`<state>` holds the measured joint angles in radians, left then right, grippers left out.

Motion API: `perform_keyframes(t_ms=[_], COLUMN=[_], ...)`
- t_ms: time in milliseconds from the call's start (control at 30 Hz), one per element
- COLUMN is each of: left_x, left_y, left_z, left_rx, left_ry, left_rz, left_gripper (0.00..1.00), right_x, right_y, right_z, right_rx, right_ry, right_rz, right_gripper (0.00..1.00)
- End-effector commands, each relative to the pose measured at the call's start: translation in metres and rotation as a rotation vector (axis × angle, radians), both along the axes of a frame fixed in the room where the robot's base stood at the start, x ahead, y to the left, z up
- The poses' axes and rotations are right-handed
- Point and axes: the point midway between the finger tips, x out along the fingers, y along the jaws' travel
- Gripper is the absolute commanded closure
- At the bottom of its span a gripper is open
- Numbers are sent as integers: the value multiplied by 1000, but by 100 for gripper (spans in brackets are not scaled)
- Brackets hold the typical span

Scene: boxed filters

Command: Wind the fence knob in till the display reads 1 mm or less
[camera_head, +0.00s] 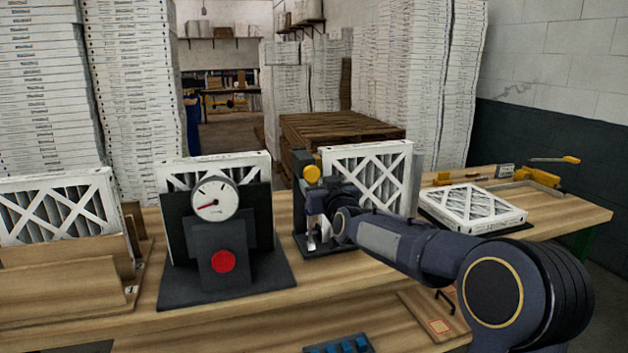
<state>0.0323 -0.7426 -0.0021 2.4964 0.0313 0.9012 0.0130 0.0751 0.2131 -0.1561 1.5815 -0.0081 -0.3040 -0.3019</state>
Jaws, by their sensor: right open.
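A dark stand (300,228) in the middle of the bench carries a yellow round knob (312,174) at its top left. I cannot tell for sure whether this is the fence knob. My right gripper (312,238) is in front of this stand, below the yellow knob, open, and hides part of the stand. Whether it touches anything is unclear. To the left, a black fixture (179,284) holds a round white dial (214,199) with a red needle pointing to the lower left; its figures are too small to read. My left gripper is not in view.
A red round button (223,262) is on the black fixture's front. Framed filters stand behind the fixture (170,176), behind the stand (367,178) and at far left (60,209). Another filter (474,207) lies flat at right. A yellow-handled clamp (545,178) is beyond it.

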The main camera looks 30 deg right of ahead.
Motion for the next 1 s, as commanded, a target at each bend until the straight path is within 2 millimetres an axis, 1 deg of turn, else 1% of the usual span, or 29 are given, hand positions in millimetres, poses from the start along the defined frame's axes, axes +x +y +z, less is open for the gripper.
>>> perform_keyframes(t_ms=[33, 100, 200, 300, 433, 667, 1000], left_x=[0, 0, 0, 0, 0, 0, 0], left_y=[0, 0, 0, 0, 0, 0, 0], left_z=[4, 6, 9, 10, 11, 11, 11], left_rx=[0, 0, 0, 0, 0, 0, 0], left_ry=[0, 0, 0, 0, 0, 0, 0], left_rz=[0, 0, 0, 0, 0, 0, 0], left_gripper=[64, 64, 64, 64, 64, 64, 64], right_x=[9, 20, 34, 43, 48, 49, 48], right_y=[-2, -5, -8, -10, -12, -11, -11], right_z=[1, 1, 1, 0, 0, 0, 0], right_rx=[-1, -1, 0, 2, 2, 2, 2], right_ry=[2, 2, 2, 3, 1, 1, 1], right_rz=[0, 0, 1, 1, 1, 1, 2], right_gripper=[39, 39, 39, 39, 39, 39, 83])
